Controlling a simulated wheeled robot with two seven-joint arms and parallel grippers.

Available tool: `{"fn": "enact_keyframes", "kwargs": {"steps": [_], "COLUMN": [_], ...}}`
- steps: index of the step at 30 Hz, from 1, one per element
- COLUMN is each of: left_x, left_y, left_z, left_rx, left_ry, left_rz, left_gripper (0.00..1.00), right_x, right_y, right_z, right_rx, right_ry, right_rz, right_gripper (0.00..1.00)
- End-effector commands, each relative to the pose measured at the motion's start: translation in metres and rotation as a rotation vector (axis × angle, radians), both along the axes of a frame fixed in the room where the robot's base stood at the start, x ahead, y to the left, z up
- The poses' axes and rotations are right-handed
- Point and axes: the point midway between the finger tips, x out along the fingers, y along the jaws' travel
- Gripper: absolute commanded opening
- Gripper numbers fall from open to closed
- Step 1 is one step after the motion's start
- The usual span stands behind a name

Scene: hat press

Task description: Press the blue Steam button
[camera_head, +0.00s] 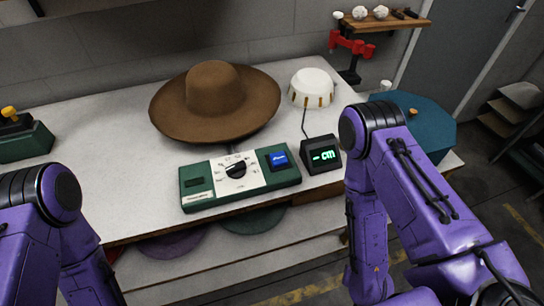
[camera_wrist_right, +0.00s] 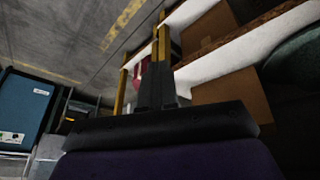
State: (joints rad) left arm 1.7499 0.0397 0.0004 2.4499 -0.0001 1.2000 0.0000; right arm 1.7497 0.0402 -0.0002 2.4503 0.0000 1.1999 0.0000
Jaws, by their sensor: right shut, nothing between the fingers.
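The blue Steam button (camera_head: 278,158) sits at the right end of the green control box (camera_head: 198,186) on the table. The button's top is uncovered. The box also has a pale panel with a black dial (camera_head: 236,170) in its middle. My right gripper shows in the right wrist view (camera_wrist_right: 157,70); its dark fingers are together with nothing between them. It is apart from the button, which is not in that view. In the head view my right arm is on the right, its gripper not visible. My left arm enters at lower left; its gripper is out of view.
A brown wide-brimmed hat (camera_head: 214,88) stands behind the control box. A small black display (camera_head: 321,155) with green characters is right beside the box. A white domed device (camera_head: 312,86) stands farther back. A green object (camera_head: 26,140) is at left.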

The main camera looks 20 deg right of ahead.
Motion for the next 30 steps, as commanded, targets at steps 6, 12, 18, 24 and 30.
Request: {"fn": "enact_keyframes", "kwargs": {"steps": [6, 12, 18, 24, 30], "left_x": [0.000, 0.000, 0.000, 0.000, 0.000], "left_y": [0.000, 0.000, 0.000, 0.000, 0.000], "left_z": [0.037, 0.101, 0.146, 0.154, 0.156], "left_rx": [0.000, 0.000, 0.000, 0.001, 0.001], "left_ry": [0.000, 0.000, 0.000, 0.000, 0.000], "left_rz": [0.000, 0.000, 0.000, 0.000, 0.000], "left_gripper": [0.38, 0.38, 0.38, 0.38, 0.38], "right_x": [0.026, 0.106, 0.184, 0.251, 0.281], "right_y": [0.027, 0.090, 0.130, 0.150, 0.153], "right_z": [0.039, 0.131, 0.233, 0.316, 0.365], "right_rx": [0.107, 0.406, 0.696, 0.983, 1.142], "right_ry": [-0.073, -0.239, -0.359, -0.440, -0.467], "right_rz": [-0.168, -0.573, -0.885, -1.135, -1.250], "right_gripper": [0.00, 0.00, 0.00, 0.00, 0.00]}}
